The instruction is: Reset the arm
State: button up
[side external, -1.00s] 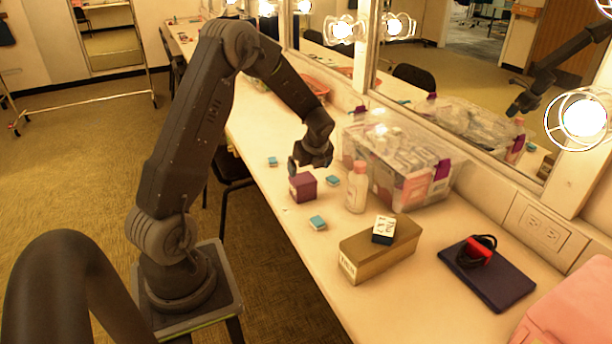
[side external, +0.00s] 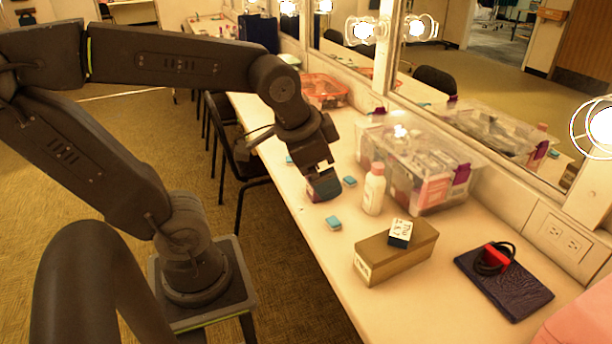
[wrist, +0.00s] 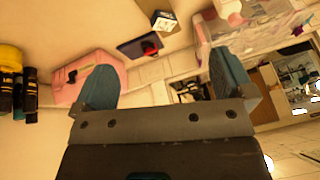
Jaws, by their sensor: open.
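On the counter (side external: 310,240) are small blue blocks (side external: 333,223), a white bottle (side external: 373,188), a clear bin (side external: 430,170), a tan box (side external: 396,252) with a small box (side external: 400,232) on top, and a dark notebook (side external: 503,283) with a red-black item (side external: 494,258). Mirrors line the back.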

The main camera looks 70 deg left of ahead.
jog(key=s, duration=0.1)
jog(key=s+d+n, duration=0.1)
jog(key=s+d+n+h, duration=0.1)
jog(key=shift+s+d, duration=0.25)
